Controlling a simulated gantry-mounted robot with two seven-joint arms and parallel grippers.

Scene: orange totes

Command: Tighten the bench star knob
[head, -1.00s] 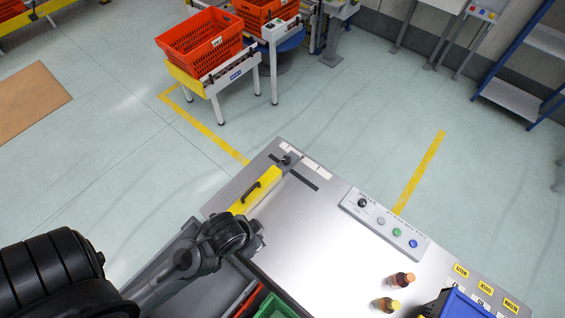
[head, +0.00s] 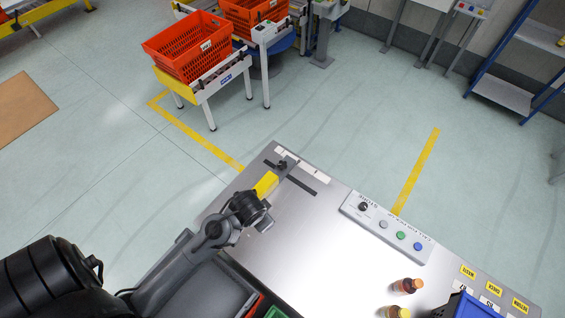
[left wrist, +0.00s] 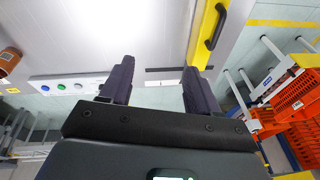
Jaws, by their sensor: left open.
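A small black knob (head: 283,165), likely the star knob, stands at the slot near the far corner of the grey metal bench (head: 290,235). A yellow bar (head: 266,184) lies just below it, mostly covered by my left arm. My left gripper (head: 264,223) is over the bench, short of the knob, its fingers hard to make out in the head view. In the left wrist view my left gripper (left wrist: 157,75) is open and empty, with the yellow bar (left wrist: 203,60) and its black handle (left wrist: 216,28) beside the right finger. I cannot make out the knob there.
A control box (head: 388,227) with a dark selector and several buttons sits along the bench's far edge. Two bottles (head: 407,286) and a blue bin (head: 462,306) stand at the front right. Orange totes (head: 185,46) are beyond the bench. The bench middle is clear.

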